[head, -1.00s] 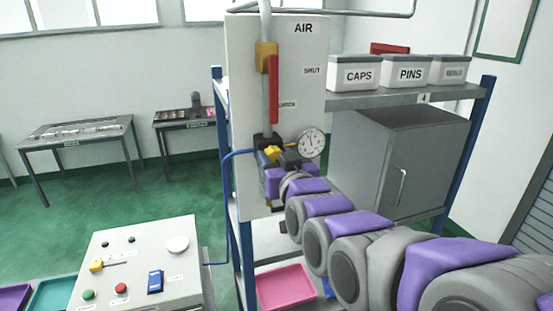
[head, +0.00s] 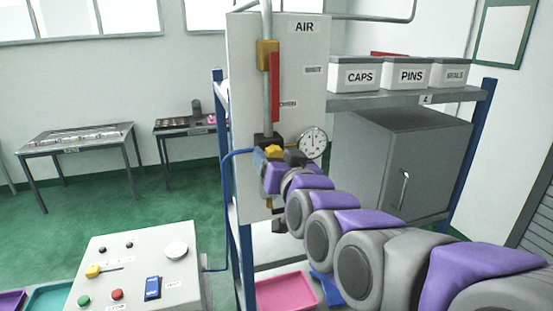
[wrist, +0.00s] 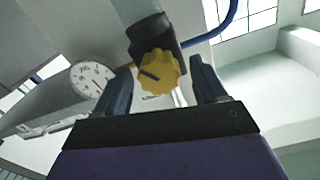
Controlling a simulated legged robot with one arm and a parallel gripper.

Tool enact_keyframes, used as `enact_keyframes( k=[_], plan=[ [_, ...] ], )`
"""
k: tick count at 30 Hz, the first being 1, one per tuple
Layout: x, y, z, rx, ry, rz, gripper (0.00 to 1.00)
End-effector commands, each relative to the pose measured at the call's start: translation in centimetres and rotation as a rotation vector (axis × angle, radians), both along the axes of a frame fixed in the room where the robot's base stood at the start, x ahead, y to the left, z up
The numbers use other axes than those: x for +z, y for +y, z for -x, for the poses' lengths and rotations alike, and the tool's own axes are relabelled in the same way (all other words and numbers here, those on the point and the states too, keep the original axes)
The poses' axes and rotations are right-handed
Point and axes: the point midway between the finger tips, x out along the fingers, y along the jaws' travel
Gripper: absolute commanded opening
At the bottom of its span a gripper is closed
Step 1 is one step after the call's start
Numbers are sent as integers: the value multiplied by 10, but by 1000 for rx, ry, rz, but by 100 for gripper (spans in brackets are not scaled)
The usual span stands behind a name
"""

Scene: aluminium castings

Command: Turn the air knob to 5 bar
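The yellow air knob (head: 273,151) sits on a dark regulator body at the lower part of the AIR panel (head: 303,95). In the wrist view the knob (wrist: 155,72) shows its scalloped rim and a dark mark on its face. My gripper (head: 278,158) is at the knob. In the wrist view its two dark fingers (wrist: 163,75) are apart, one on each side of the knob, with gaps showing. The round white gauge (head: 313,143) is just right of the knob and also shows in the wrist view (wrist: 92,79). Its reading is too small to make out.
A red lever (head: 274,88) and a vertical pipe are above the knob. A blue hose (head: 236,154) runs to the left. A shelf with bins (head: 368,73) and a grey cabinet (head: 403,160) stand right. A control box (head: 137,270) is at front left.

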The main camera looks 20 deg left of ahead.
Motion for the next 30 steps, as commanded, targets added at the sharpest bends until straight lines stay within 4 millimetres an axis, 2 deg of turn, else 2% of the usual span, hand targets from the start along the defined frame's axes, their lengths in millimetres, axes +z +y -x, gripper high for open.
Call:
enact_keyframes(
  k=[11, 30],
  plan=[
    [-1, -5, 7, 0, 0, 0, 71],
    [-1, -54, 83, -1, -2, 0, 71]
  ],
)
